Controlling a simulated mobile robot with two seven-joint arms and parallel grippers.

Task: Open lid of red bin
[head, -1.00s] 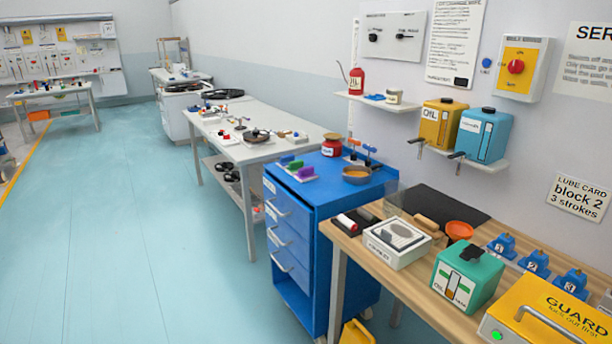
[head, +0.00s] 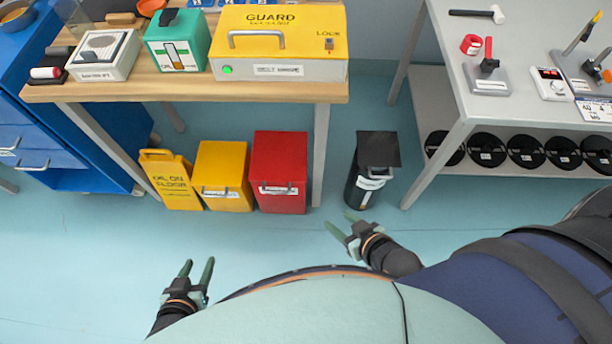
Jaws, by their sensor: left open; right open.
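The red bin (head: 280,158) stands on the floor under the front edge of the wooden bench. Its flat red lid looks shut, and a handle and a white label show on its front. My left gripper (head: 197,272) is open and empty, low and to the left, in front of the bins and well apart from them. My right gripper (head: 341,232) is open and empty, to the right and in front of the red bin, apart from it.
A yellow bin (head: 222,175) and a yellow floor sign (head: 170,180) stand left of the red bin. A black bin (head: 370,172) stands to its right, near a bench leg. The wooden bench (head: 190,88) overhangs. The floor in front is clear.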

